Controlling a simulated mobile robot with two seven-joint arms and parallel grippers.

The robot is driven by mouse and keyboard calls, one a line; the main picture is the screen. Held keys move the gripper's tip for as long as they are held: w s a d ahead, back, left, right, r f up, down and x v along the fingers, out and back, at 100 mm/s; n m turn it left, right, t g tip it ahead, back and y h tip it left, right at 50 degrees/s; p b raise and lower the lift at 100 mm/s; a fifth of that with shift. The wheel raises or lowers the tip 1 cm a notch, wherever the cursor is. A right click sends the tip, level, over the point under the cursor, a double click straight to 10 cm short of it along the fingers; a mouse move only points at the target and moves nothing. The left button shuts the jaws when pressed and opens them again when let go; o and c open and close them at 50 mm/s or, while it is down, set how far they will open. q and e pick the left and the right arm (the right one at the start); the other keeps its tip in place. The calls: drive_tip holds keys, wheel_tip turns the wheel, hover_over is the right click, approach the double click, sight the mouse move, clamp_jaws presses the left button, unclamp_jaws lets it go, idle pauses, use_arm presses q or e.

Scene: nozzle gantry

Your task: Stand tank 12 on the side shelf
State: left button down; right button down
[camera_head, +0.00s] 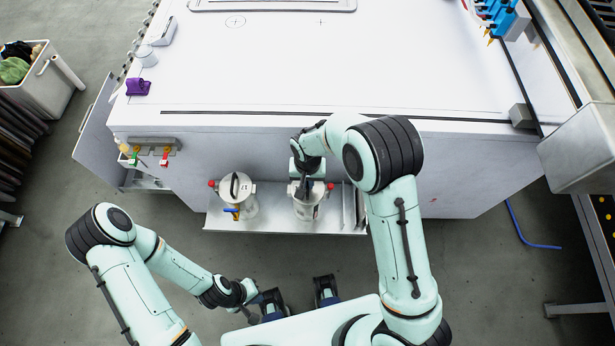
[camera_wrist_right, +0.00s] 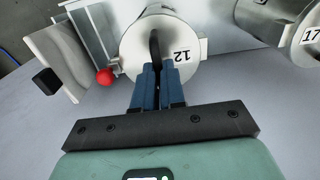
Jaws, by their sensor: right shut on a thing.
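Tank 12 (camera_head: 305,208) is a pale cylinder with a flat lid, at the middle of the side shelf (camera_head: 274,218) in the head view. Its "12" label shows on the lid (camera_wrist_right: 181,56) in the right wrist view. My right gripper (camera_head: 306,186) is shut on the dark handle on top of the tank; its blue fingers (camera_wrist_right: 156,75) close around the handle. Whether the tank's base touches the shelf is hidden. My left gripper (camera_head: 258,297) is low, near my base, away from the tanks; its fingers are unclear.
Tank 17 (camera_head: 236,197) stands left of tank 12 on the shelf; it also shows in the wrist view (camera_wrist_right: 300,35). Upright metal plates (camera_head: 348,207) stand at the shelf's right end. The white table (camera_head: 330,70) rises behind. Red and green valves (camera_head: 150,155) hang at left.

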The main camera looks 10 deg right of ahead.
drive_tip(key=shift+w+r, duration=0.1)
drive_tip(key=shift+r, duration=0.05)
drive_tip(key=c, duration=1.2)
unclamp_jaws()
drive_tip(key=shift+f, duration=0.2)
drive_tip(key=shift+r, duration=0.15)
wheel_tip(320, 180, up, 12)
drive_tip(key=shift+p, duration=0.45)
